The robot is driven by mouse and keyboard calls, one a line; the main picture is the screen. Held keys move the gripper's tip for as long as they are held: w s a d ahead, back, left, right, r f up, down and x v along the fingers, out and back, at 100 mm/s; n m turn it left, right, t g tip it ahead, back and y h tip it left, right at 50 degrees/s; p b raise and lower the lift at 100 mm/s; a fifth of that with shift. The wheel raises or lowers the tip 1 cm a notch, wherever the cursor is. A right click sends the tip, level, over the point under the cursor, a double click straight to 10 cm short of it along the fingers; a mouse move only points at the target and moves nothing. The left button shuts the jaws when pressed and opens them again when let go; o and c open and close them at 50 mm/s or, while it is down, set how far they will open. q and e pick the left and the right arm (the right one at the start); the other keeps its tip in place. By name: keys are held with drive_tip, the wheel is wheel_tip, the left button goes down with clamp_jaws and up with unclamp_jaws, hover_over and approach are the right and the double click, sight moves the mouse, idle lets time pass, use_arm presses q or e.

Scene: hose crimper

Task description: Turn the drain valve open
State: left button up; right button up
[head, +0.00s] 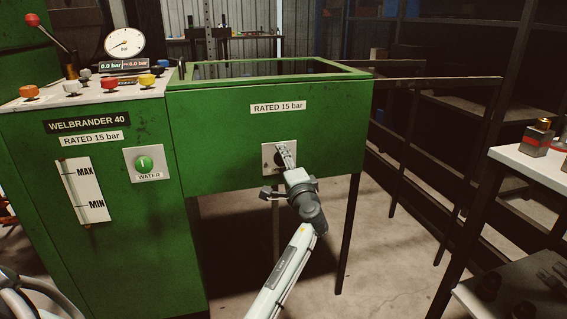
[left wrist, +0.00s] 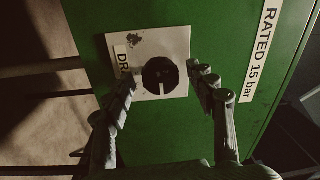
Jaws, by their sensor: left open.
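The drain valve is a round black knob (left wrist: 158,75) with a pale pointer mark, on a pale square plate (left wrist: 176,42) fixed to the green tank. Its label, starting "DR", is partly covered by a finger in the left wrist view. My left gripper (left wrist: 163,72) is open, with one fingertip on each side of the knob. I cannot tell whether the fingers touch it. In the head view my left gripper (head: 286,153) is in front of the plate (head: 267,151) and hides most of the knob. My right gripper is not clearly seen.
The green tank (head: 225,128) stands on thin legs beside a control cabinet (head: 120,235) with a green WATER button (head: 144,163) and a gauge (head: 124,43) on top. A white-topped table (head: 528,160) stands at the right. The floor under the tank looks mostly clear.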

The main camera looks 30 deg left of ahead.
use_arm(q)
drive_tip(key=v, duration=1.2)
idle(0.3)
